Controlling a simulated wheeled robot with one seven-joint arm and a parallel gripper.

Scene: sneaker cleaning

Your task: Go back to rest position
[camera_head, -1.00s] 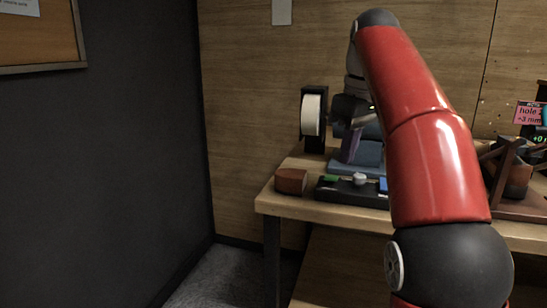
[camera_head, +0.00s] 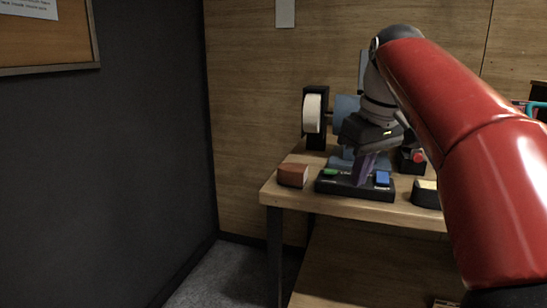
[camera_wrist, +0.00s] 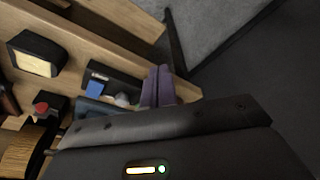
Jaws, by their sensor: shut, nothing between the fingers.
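My gripper (camera_head: 362,178) hangs over the workbench in the head view, with its purple fingers pointing down in front of the black tray (camera_head: 330,188). The fingers are together with nothing between them. In the wrist view the closed fingers (camera_wrist: 160,78) show beside the tray. My red arm reaches in from the right and hides part of the bench. Whether the fingertips touch the tray cannot be told.
The tray holds a green item (camera_head: 330,171) and a blue item (camera_head: 382,178). A brown block (camera_head: 293,175) sits left of it. A white roll (camera_head: 312,113) stands behind. A dark box with a pale top (camera_head: 426,185) is at right. Floor at left is clear.

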